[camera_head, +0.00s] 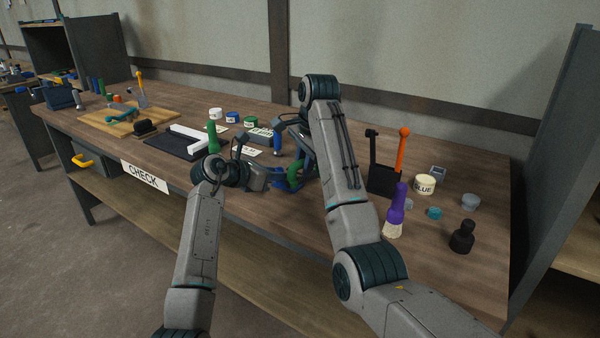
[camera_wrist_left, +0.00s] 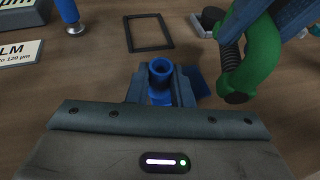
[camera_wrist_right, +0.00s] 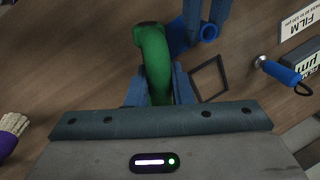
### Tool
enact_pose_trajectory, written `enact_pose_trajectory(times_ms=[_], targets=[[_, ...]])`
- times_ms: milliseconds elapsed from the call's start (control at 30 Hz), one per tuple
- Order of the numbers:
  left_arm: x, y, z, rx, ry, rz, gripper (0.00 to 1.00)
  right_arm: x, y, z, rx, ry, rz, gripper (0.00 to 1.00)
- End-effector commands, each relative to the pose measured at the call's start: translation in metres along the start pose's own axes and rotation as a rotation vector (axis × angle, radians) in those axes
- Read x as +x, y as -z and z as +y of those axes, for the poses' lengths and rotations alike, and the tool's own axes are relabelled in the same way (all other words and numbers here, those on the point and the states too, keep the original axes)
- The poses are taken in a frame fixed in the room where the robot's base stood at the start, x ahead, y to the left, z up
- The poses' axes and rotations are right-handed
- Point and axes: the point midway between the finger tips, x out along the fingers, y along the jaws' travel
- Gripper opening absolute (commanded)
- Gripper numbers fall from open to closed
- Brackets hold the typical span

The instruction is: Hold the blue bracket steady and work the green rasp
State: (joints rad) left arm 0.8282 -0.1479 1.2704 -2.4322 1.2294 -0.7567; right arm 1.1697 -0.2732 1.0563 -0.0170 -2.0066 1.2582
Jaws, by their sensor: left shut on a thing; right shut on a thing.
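The blue bracket (camera_head: 280,186) is low over the middle of the bench near its front edge. My left gripper (camera_head: 272,180) is shut on it; in the left wrist view the bracket's round hollow end (camera_wrist_left: 160,71) shows between the fingers. The green rasp (camera_head: 296,176) is just right of the bracket. My right gripper (camera_head: 304,160) is shut on its curved green handle, which fills the jaws in the right wrist view (camera_wrist_right: 155,62). A dark ridged shaft (camera_wrist_left: 231,52) shows beside the handle in the left wrist view. I cannot tell whether rasp and bracket touch.
A thin dark square frame (camera_wrist_left: 128,34) lies flat behind the bracket. A blue-handled tool (camera_wrist_right: 281,73) and FILM card (camera_wrist_right: 300,27) lie nearby. Right are a purple brush (camera_head: 397,205), an orange-handled tool (camera_head: 402,150), a GLUE pot (camera_head: 425,185) and a black bottle (camera_head: 462,238).

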Motion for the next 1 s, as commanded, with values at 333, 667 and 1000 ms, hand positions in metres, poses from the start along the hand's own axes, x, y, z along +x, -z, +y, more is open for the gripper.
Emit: enact_pose_trajectory(times_ms=[333, 667, 1000], targets=[[0.001, 0.002, 0.000, -0.002, 0.001, 0.003, 0.45, -0.001, 0.000, 0.000, -0.001, 0.002, 0.000, 0.00], [-0.027, 0.002, 0.001, 0.001, -0.003, 0.002, 0.45, -0.001, 0.000, 0.000, -0.001, 0.002, 0.000, 0.00], [-0.097, 0.002, 0.002, 0.001, -0.002, 0.004, 0.45, -0.001, 0.000, 0.000, -0.001, 0.002, 0.001, 0.00]])
